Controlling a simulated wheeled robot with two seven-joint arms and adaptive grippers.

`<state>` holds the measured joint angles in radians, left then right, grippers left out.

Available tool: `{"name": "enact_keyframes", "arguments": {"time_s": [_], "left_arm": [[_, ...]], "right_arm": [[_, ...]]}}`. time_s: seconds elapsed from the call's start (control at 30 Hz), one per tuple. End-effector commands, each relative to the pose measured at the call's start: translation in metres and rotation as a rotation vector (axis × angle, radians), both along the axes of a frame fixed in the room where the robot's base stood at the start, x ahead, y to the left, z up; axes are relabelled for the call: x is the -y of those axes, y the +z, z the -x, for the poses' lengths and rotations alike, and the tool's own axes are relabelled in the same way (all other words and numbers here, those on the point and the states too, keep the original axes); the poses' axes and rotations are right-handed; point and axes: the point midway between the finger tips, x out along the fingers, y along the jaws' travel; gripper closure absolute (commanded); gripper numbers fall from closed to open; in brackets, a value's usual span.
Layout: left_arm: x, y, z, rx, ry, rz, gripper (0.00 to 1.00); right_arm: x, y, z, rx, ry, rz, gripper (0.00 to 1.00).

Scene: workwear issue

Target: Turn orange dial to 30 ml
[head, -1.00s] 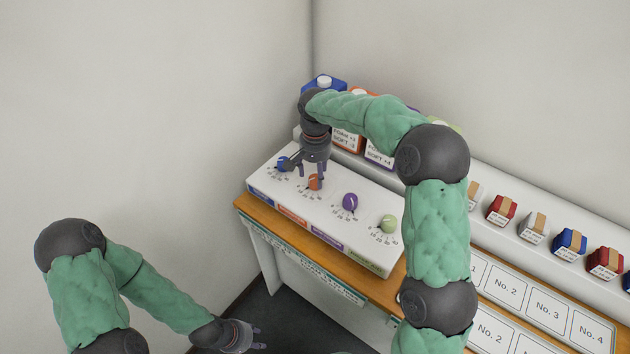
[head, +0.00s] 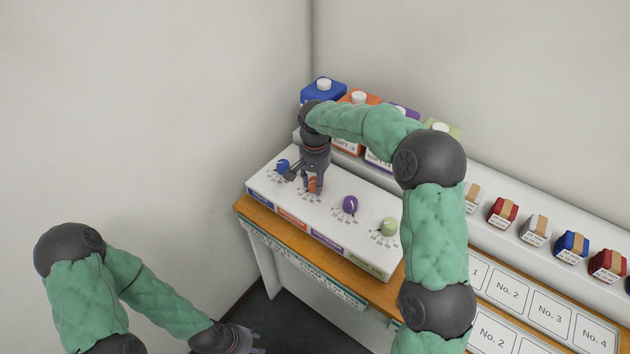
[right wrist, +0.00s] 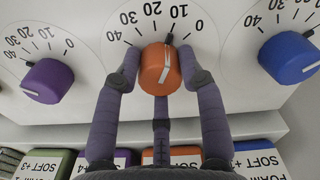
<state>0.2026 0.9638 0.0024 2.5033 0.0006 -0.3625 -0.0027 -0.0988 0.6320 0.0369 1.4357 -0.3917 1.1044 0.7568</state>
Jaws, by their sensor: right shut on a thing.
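The orange dial (right wrist: 160,70) is on a white panel (head: 270,186), second from the left in the head view. In the right wrist view its scale reads 0 to 40, upside down. A dark pointer at its edge lies between the 10 and 20 marks, nearer 10. A white line runs across its face. My right gripper (head: 313,188) is shut on the orange dial, with fingers on both sides of it in the right wrist view (right wrist: 160,75). My left gripper (head: 256,343) looks open and empty, low in the head view, away from the panel.
A blue dial (head: 283,166) is close beside my right gripper. A purple dial (head: 350,205) and a green dial (head: 389,227) are to the right. Jugs, including a blue one (head: 322,92), stand behind. Small boxes and numbered cards are further right.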

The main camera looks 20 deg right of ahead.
Motion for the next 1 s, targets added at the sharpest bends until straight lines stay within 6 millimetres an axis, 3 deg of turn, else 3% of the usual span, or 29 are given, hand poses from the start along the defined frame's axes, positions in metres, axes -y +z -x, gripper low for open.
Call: {"name": "enact_keyframes", "arguments": {"time_s": [0.37,1.0], "left_arm": [[0.0,0.022,0.0,0.0,0.0,0.0,0.6],[0.0,0.075,0.0,0.0,0.0,0.0,0.6]], "right_arm": [[0.0,0.002,0.001,-0.004,0.146,0.0,0.93],[0.0,0.001,0.001,-0.004,0.681,0.0,0.93]]}}
